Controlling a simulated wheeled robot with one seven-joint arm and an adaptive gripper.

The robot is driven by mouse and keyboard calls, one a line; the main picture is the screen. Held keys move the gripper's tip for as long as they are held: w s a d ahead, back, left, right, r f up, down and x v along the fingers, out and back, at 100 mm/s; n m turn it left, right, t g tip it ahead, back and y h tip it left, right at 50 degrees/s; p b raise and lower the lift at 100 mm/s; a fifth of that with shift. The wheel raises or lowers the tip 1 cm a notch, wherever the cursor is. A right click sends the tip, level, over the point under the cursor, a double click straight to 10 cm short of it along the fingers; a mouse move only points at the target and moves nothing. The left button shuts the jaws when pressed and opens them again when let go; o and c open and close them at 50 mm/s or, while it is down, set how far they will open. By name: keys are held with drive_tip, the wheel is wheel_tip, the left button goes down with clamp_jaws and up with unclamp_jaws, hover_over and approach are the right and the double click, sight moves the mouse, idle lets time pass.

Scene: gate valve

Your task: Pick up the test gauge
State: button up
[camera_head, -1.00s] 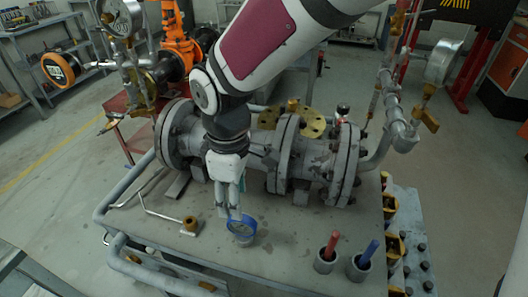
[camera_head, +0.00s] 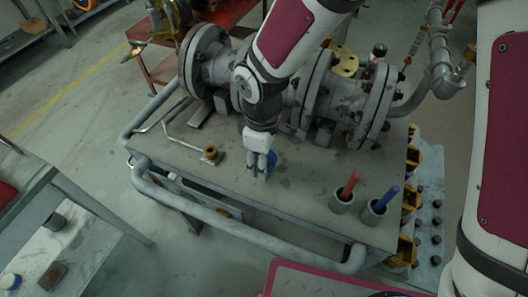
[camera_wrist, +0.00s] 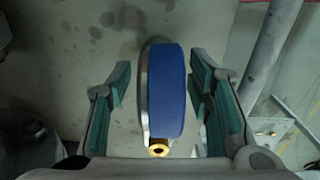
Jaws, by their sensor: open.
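The test gauge (camera_wrist: 168,92) has a blue casing, a metal rim and a brass fitting (camera_wrist: 158,149). In the wrist view it is seen edge-on between the two teal-padded fingers of my gripper (camera_wrist: 160,68). The fingers are open, with a gap on each side of the gauge, wider on the left. In the head view my gripper (camera_head: 260,172) points down at the front part of the bench. The blue gauge (camera_head: 272,158) shows only partly behind its fingers. Whether the gauge touches the bench top is hidden.
The bench top (camera_head: 300,192) carries a flanged pipe and valve body (camera_head: 345,98) behind my gripper. A bent rod with a brass end (camera_head: 209,154) lies to the left. Two cups with a red handle (camera_head: 349,185) and a blue handle (camera_head: 384,199) stand to the right. A rail (camera_head: 235,231) runs along the front.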

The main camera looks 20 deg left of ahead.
clamp_jaws()
idle(0.3)
